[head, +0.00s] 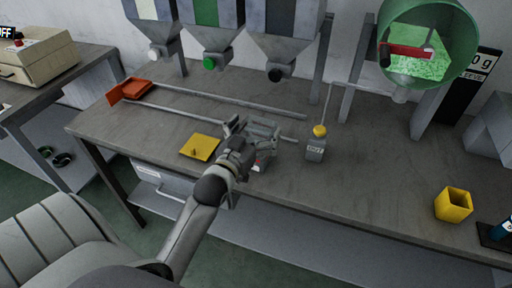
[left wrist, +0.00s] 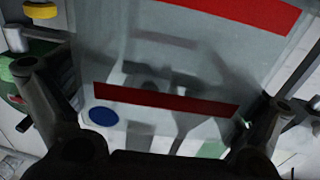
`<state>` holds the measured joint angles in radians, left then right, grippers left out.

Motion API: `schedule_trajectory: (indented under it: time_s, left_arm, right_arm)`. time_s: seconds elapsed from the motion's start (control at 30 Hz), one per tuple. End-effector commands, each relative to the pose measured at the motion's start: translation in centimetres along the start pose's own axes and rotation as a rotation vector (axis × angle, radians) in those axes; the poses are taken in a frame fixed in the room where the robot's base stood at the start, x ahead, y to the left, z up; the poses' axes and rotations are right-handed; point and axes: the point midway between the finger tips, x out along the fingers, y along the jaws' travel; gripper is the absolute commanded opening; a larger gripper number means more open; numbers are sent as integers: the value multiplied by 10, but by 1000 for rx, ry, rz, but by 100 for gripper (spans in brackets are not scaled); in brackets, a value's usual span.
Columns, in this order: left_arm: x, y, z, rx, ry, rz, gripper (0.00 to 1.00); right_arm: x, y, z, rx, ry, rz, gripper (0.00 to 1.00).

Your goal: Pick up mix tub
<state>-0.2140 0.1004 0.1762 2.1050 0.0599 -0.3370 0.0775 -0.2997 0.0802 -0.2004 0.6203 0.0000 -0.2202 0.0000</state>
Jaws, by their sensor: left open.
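My left gripper (head: 258,138) is over the middle of the workbench. In the left wrist view, my left gripper (left wrist: 155,112) is open, one dark finger at each side of the picture. A pale, see-through tub (left wrist: 190,65) with red bands and a blue dot fills the space between and beyond the fingers. I take it for the mix tub. The fingers do not visibly clamp it; whether they touch it I cannot tell. In the head view the gripper mostly hides this tub, and only a small red patch shows there. My right gripper is not in view.
A small grey bottle with a yellow top (head: 317,142) stands just right of the gripper. A yellow sheet (head: 200,147) lies to its left. An orange scoop-like tray (head: 130,90) is at back left. Hoppers (head: 212,30) hang behind. A yellow open box (head: 453,205) stands at right.

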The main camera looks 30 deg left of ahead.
Motion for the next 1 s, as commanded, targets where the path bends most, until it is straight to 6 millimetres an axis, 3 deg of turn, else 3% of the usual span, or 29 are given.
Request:
schedule_trajectory:
  time_s: [0.07,0.47,0.77,1.0]
  left_arm:
    - [0,0,0,0,0,0,96]
    - [0,0,0,0,-1,0,45]
    - [0,0,-2,0,0,0,44]
    - [0,0,-26,1,5,0,44]
  right_arm:
    - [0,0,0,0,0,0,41]
    - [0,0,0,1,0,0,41]
    - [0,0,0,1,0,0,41]
    - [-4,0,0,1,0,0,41]
